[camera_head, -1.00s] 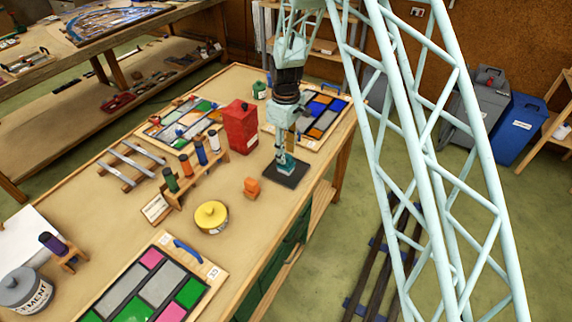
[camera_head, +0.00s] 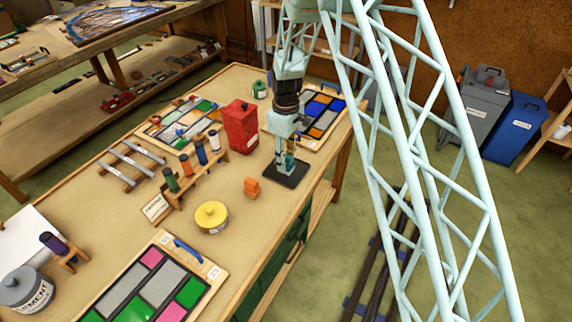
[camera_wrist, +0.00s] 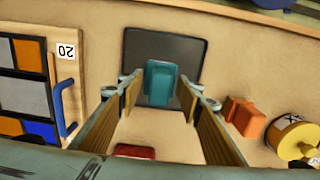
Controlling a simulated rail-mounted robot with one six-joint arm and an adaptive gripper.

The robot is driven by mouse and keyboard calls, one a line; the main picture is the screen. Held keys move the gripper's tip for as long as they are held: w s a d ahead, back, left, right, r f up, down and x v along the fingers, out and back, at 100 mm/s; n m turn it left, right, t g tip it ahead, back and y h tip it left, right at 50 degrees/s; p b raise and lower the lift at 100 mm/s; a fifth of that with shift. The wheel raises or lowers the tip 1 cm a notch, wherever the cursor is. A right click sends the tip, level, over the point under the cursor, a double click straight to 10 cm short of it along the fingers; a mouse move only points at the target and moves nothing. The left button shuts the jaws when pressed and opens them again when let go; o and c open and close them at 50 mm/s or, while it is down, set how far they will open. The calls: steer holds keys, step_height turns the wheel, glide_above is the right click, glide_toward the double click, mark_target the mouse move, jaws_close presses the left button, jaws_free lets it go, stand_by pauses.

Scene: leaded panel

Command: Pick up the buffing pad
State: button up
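A teal block, which looks like the buffing pad (camera_wrist: 161,80), stands on a dark square mat (camera_wrist: 186,50) in the wrist view. My gripper (camera_wrist: 158,92) is open, with one finger on each side of the pad's line. No contact between fingers and pad can be made out. In the head view my gripper (camera_head: 286,150) points down over the dark mat (camera_head: 294,178) near the table's right edge, largely hiding the pad.
An orange block (camera_head: 252,187) and a yellow tin (camera_head: 211,217) stand in front of the mat. Bare tabletop surrounds the mat's near side.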

steer(key=shift+c, duration=0.3)
steer(key=c, duration=1)
steer(key=shift+r, duration=0.2)
steer(key=shift+r, duration=1.45)
steer(key=shift+s+r, duration=0.15)
steer(key=s+d+r+b, duration=0.1)
steer(key=s+d, duration=0.3)
steer(key=s, duration=1.1)
steer(key=shift+d+r+b, duration=0.2)
steer(key=shift+b, duration=0.15)
